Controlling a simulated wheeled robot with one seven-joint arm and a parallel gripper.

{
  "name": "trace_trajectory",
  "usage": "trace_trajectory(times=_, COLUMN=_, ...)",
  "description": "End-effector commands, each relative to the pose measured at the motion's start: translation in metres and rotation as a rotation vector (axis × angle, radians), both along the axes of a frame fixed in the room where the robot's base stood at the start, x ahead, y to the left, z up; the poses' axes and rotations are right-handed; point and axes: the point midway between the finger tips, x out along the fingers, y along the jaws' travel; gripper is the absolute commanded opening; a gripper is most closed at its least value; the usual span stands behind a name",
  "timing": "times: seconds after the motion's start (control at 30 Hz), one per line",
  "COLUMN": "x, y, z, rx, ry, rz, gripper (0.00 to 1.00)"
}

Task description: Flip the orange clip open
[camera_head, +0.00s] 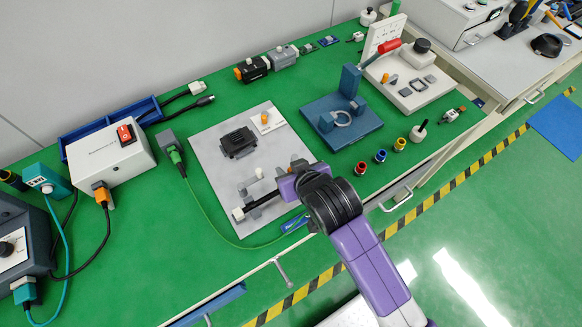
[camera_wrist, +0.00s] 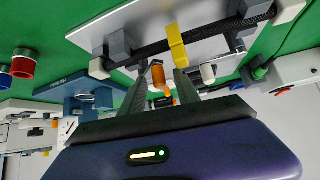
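In the wrist view, a yellow-orange strap-like clip (camera_wrist: 178,46) lies across a black cable or rod (camera_wrist: 215,32) on the grey plate (camera_wrist: 150,17). It looks closed over the cable. My gripper (camera_wrist: 160,80) has its two dark fingers apart, just short of the clip. A small orange cylinder (camera_wrist: 157,73) shows between the fingertips; I cannot tell whether they touch it. In the head view, my gripper (camera_head: 288,187) is over the right front part of the grey plate (camera_head: 215,155) and hides the clip.
Grey blocks (camera_wrist: 118,45) and a white end piece (camera_wrist: 99,69) stand by the cable. A blue fixture (camera_head: 340,120) is right of the plate. Red, blue and yellow rings (camera_head: 380,156) lie near the right edge. A green cable (camera_head: 207,217) runs along the plate's left side.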

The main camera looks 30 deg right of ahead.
Motion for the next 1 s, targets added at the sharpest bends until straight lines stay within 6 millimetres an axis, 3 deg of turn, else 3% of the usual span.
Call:
trace_trajectory(times=0.03, x=0.0, y=0.0, z=0.0, rx=0.0, ry=0.0, rz=0.0, gripper=0.34)
trace_trajectory(times=0.2, x=0.0, y=0.0, z=0.0, rx=0.0, ry=0.0, rz=0.0, gripper=0.01)
trace_trajectory(times=0.67, x=0.002, y=0.003, z=0.002, rx=-0.001, ry=0.0, rz=-0.051, gripper=0.0)
trace_trajectory(times=1.0, x=0.015, y=0.012, z=0.003, rx=-0.004, ry=-0.004, rz=-0.287, gripper=0.0)
